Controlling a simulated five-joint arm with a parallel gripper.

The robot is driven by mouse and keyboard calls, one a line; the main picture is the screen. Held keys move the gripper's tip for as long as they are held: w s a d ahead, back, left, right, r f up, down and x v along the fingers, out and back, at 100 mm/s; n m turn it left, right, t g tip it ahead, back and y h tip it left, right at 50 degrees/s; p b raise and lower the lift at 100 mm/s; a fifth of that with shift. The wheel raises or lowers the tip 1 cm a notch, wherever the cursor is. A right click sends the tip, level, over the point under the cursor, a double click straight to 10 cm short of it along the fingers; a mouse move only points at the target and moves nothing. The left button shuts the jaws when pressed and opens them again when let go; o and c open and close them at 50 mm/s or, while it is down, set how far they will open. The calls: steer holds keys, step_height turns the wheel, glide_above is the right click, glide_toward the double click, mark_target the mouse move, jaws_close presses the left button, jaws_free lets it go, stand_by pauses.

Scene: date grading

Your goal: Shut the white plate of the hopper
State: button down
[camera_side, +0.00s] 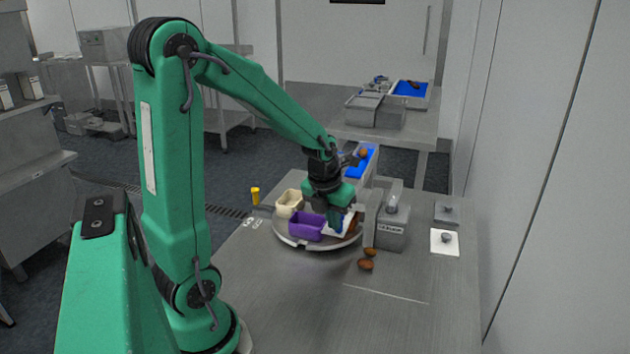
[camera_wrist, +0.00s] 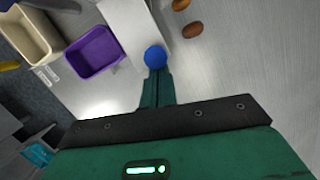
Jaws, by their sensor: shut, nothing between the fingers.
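In the wrist view a pale, flat white plate (camera_wrist: 130,22) runs in from the top edge, and a round blue knob (camera_wrist: 155,57) stands at its near end. My gripper (camera_wrist: 155,75) is shut and empty, its tips right at the knob; I cannot tell whether they touch it. In the side view my gripper (camera_side: 335,222) points down over the round tray, and mostly hides the plate and knob. A blue-lined trough (camera_side: 367,162) with a brown date stands behind my gripper, probably the hopper. How far open the plate is cannot be told.
A purple bin (camera_side: 306,226) and a cream bin (camera_side: 289,203) stand on the round tray (camera_side: 290,241). A grey box (camera_side: 391,237) stands to the right. Two loose dates (camera_side: 366,264) lie in front of it. The front of the table (camera_side: 330,305) is clear.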

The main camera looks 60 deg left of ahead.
stand_by(0.5)
steer(key=s+d+r, duration=0.3)
steer(key=s+r, duration=0.2)
steer(key=r, duration=0.4)
steer(key=shift+s+r, duration=0.25)
steer(key=shift+r, duration=0.1)
steer(key=c, duration=2)
jaws_free()
steer(key=shift+d, duration=0.1)
steer(key=o, duration=0.6)
steer(key=shift+w, duration=0.15)
steer(key=shift+o, duration=0.2)
steer(key=w+a+f+n, duration=0.1)
steer(key=w, duration=0.1)
steer(key=w+a+f+n+g, duration=0.1)
steer(key=w+n, duration=0.1)
steer(key=w+a+f+n+g, duration=0.1)
steer(key=w+a+n, duration=0.1)
steer(key=shift+w+h, duration=0.35)
steer(key=shift+h, duration=0.05)
steer(key=shift+w+a+f+n+g, duration=0.3)
steer(key=shift+w+a+f+n, duration=0.1)
steer(key=shift+w+n, duration=0.15)
